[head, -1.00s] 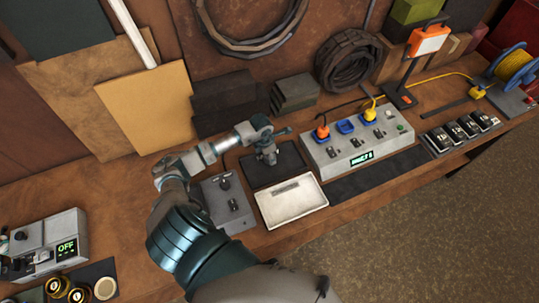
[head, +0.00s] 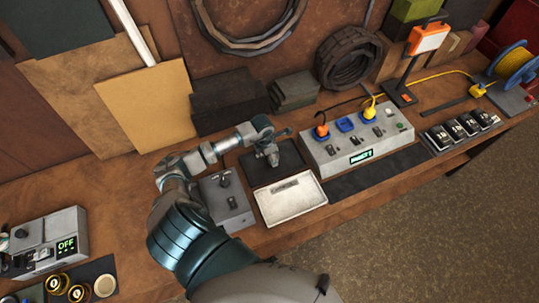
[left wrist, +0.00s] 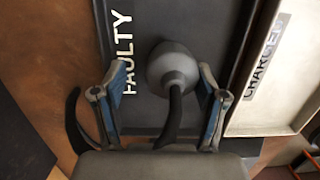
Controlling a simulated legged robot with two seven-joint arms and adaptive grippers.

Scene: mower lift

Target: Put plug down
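A grey rounded plug (left wrist: 172,68) with a dark cable shows in the left wrist view, over the dark tray (left wrist: 205,22) marked FAULTY. My left gripper (left wrist: 160,82) has its two blue-padded fingers apart, one on each side of the plug and cable. A gap shows between the left finger and the plug; the right finger is close to it. In the head view my left gripper (head: 267,148) is low over the dark tray (head: 290,174). I cannot tell whether the plug rests fully on the tray. My right gripper is not in view.
A pale tray (head: 290,203), labelled CHARGED in the wrist view, adjoins the dark tray. A grey switch box (head: 226,203) stands left. A socket panel (head: 358,143) with orange and yellow plugs stands right. Dark blocks (head: 228,103) stand behind.

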